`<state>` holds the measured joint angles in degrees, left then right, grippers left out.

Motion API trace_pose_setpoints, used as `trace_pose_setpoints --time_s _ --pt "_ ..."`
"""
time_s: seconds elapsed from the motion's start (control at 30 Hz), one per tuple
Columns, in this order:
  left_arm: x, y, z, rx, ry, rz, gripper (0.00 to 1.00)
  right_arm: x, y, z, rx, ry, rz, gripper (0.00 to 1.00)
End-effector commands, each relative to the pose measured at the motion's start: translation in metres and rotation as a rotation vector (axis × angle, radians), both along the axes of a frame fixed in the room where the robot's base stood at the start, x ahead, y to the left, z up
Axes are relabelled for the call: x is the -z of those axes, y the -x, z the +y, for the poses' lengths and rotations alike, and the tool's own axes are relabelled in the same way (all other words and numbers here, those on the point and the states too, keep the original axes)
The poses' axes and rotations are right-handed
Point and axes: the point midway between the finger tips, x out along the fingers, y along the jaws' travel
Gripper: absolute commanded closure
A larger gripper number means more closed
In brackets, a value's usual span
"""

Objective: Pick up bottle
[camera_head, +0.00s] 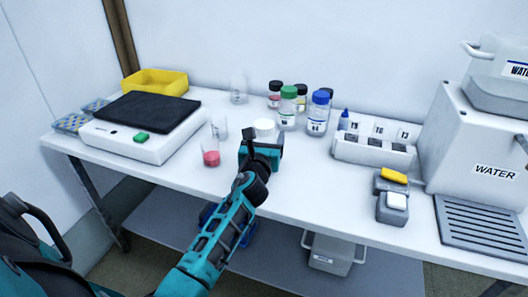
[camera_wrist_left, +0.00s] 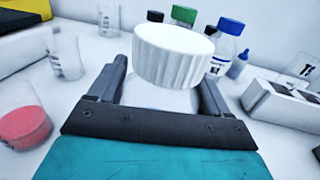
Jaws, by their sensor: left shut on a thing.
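A bottle with a white ribbed cap (camera_wrist_left: 174,55) is between the two fingers of my left gripper (camera_wrist_left: 165,95) in the left wrist view. The gripper is shut on it, and its clear body is mostly hidden by the cap and the gripper. In the head view the white cap (camera_head: 264,127) shows just beyond my left gripper (camera_head: 262,148), over the white table. Other bottles stand behind it: one with a green cap (camera_head: 288,108) and one with a blue cap (camera_head: 318,112). My right gripper is not in view.
Left of the gripper are a beaker with pink content (camera_head: 210,157) and a clear beaker (camera_head: 219,128). A scale with a black top (camera_head: 125,145) and a yellow tray (camera_head: 157,82) are further left. A white rack (camera_head: 372,150) and a water container (camera_head: 470,150) are right. The table's front middle is clear.

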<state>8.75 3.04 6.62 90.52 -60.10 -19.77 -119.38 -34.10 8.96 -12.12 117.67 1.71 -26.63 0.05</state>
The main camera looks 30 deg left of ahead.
Motion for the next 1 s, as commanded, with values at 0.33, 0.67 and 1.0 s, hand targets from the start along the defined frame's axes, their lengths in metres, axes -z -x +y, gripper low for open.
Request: trace_pose_setpoints --time_s 0.33,0.67,1.0 --pt "-0.003 0.000 0.000 0.001 0.000 -0.003 0.65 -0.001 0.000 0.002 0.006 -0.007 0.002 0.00" --pt "-0.039 0.000 0.000 0.002 -0.004 -0.005 0.65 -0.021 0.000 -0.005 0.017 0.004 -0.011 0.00" --pt "-0.137 0.000 0.000 0.003 -0.005 -0.007 0.65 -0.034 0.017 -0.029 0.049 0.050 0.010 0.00"
